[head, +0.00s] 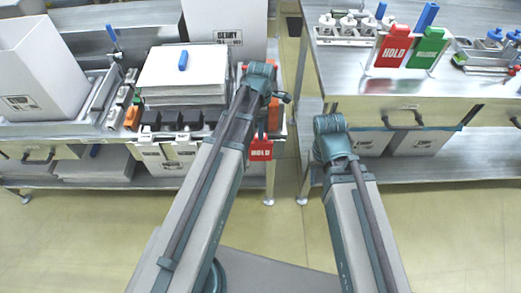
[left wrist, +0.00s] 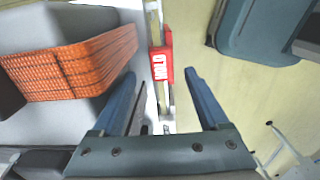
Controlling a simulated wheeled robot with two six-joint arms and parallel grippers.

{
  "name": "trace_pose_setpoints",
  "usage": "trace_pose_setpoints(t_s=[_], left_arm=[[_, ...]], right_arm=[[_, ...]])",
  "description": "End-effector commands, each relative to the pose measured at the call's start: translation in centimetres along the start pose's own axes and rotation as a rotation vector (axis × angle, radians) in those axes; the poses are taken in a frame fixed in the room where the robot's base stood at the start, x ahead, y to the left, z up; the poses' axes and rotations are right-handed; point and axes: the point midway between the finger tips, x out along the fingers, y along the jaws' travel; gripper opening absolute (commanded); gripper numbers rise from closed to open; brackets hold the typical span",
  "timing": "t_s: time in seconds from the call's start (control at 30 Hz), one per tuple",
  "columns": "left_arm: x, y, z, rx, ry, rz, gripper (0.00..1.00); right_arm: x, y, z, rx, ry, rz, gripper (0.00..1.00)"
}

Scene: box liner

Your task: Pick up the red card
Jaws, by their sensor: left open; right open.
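A red card lettered HOLD (head: 260,149) hangs at the front right corner of the left bench in the head view. The red card also shows in the left wrist view (left wrist: 160,64), just ahead of and between my left fingertips. My left gripper (left wrist: 160,77) is open and empty, apart from the card. In the head view its fingers are mostly hidden by my arm. My right gripper (head: 329,124) is over the aisle, in front of the right bench, with nothing seen in it. Another red HOLD card (head: 393,46) stands on the right bench beside a green card (head: 427,48).
Orange ribbed material (left wrist: 75,68) lies close to my left finger in the left wrist view. On the left bench are a stack of white sheets (head: 183,75), a blue item (head: 183,60) and a white box (head: 38,68). The floor aisle (head: 285,220) is clear.

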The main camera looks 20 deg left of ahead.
Motion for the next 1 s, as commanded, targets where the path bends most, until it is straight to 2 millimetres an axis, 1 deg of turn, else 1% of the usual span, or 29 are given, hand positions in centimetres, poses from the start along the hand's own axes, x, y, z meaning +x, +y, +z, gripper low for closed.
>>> trace_pose_setpoints(t_s=[0.03,0.23,0.33,0.57,0.6,0.67,0.7,0.87,1.0], left_arm=[[1.2,-0.1,0.0,0.000,0.000,0.000,0.78],[3.6,-0.3,0.0,0.000,0.000,0.000,0.78],[4.1,-0.3,0.0,0.000,0.000,0.000,0.78],[3.9,-0.3,0.0,0.000,0.000,0.000,0.78],[3.9,-0.3,0.0,0.000,0.000,0.000,0.74],[3.9,-0.3,0.0,0.000,0.000,0.000,0.63],[3.9,-0.3,0.0,0.000,0.000,0.000,0.56],[3.9,-0.3,-0.1,0.000,0.000,0.000,0.27],[3.9,-0.3,-0.1,0.000,0.000,0.000,0.02]], right_arm=[[1.2,-0.1,-0.1,0.000,0.000,0.000,0.50],[3.6,-0.3,-0.2,0.000,0.000,0.000,0.50],[4.1,-0.4,-0.2,0.000,0.000,0.000,0.50],[3.9,-0.4,-0.2,0.000,0.000,0.000,0.50],[3.9,-0.4,-0.2,0.000,0.000,0.000,0.50],[3.9,-0.4,-0.2,0.000,0.000,0.000,0.50],[3.9,-0.4,-0.2,0.000,0.000,0.000,0.50],[3.9,-0.4,-0.2,0.000,0.000,0.000,0.50],[3.9,-0.4,-0.2,0.000,0.000,0.000,0.50]])
